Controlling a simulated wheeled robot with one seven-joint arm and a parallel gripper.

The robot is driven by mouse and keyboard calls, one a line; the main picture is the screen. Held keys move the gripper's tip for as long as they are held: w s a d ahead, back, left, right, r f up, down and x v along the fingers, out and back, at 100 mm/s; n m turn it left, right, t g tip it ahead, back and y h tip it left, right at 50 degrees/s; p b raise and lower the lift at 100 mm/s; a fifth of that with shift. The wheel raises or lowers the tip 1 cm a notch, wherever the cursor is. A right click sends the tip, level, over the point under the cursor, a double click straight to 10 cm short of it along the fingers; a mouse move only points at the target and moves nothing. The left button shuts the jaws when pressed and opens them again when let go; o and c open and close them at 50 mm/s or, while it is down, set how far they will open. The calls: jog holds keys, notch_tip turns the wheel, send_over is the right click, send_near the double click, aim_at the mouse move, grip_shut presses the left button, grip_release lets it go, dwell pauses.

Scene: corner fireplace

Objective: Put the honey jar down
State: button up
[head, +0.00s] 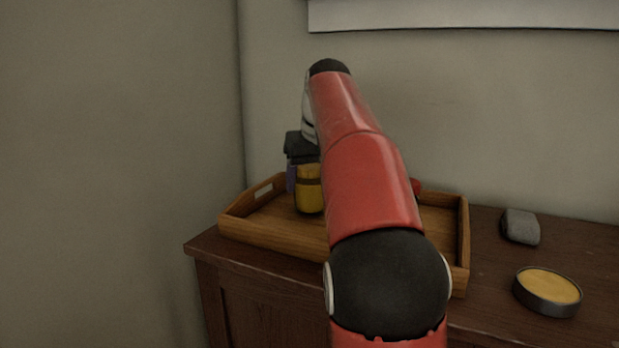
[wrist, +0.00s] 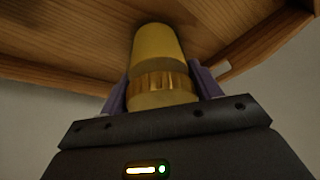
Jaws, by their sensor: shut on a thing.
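The honey jar (head: 309,196) is yellow with a darker golden band and stands roughly upright over the left part of the wooden tray (head: 268,236). My gripper (head: 298,172) is shut on the jar near its banded end. In the wrist view the jar (wrist: 154,48) sits between the two purple fingers of my gripper (wrist: 162,88), its far end towards the tray's wooden floor (wrist: 85,40). I cannot tell whether the jar's base touches the tray. My arm hides the middle of the tray.
The tray has raised walls and stands on a dark wooden cabinet top (head: 490,260) near the wall. A grey stone (head: 520,227) and a round tin with yellow contents (head: 548,288) lie right of the tray. A small red thing (head: 416,187) shows partly behind my arm.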

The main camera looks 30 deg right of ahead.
jog(key=shift+f, duration=0.3)
jog(key=o, duration=1.4)
